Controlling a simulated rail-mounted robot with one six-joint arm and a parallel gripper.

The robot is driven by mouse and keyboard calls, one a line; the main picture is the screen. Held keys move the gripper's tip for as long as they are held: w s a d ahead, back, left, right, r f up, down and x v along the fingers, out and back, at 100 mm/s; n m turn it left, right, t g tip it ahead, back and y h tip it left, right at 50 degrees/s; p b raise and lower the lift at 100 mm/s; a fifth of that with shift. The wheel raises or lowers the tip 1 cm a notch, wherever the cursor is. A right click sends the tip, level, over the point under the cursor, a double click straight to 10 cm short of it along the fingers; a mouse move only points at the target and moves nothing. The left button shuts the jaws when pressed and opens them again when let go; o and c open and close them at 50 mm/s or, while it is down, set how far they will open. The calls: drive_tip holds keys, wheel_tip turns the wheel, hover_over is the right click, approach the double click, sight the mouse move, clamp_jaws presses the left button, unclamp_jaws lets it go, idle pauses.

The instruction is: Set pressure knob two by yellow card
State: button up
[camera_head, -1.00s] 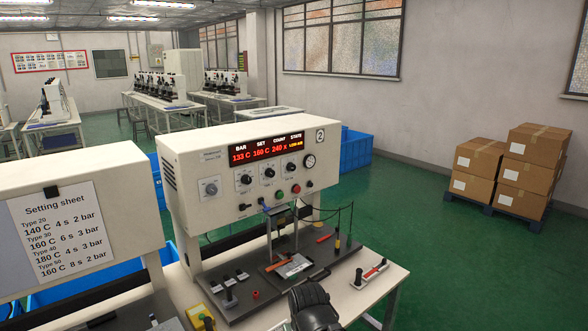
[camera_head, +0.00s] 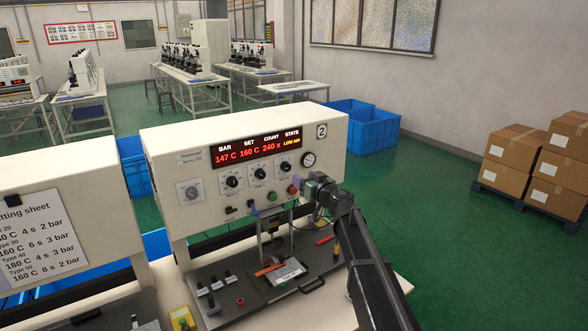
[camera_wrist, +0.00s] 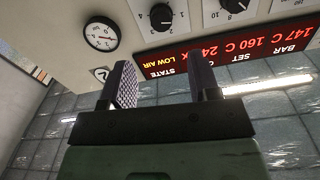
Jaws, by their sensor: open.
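The press marked 2 (camera_head: 164,143) has three black knobs on its front panel. The right-hand knob (camera_head: 285,167), nearest the round gauge (camera_head: 309,159), also shows in the wrist view (camera_wrist: 161,16), where everything appears upside down. The display (camera_head: 257,149) reads 147 C, 160 C, 240 and LOW AIR. My gripper (camera_wrist: 163,75) is open and empty, its fingers apart from the knobs. In the head view my gripper (camera_head: 308,188) is below and right of that knob, beside the red button (camera_head: 293,189). A small card (camera_head: 289,273) lies on the press bed; its colour looks whitish.
A setting sheet (camera_head: 38,235) hangs on the left machine, partly cut off. A yellow box (camera_head: 182,319) sits on the near bench. Red-handled tools lie on the press bed. Blue crates (camera_head: 372,130) and cartons (camera_head: 515,145) stand behind, with open green floor between.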

sight(288, 167)
drive_tip(key=x, duration=0.9)
drive_tip(key=shift+a, duration=0.25)
drive_tip(key=c, duration=0.9)
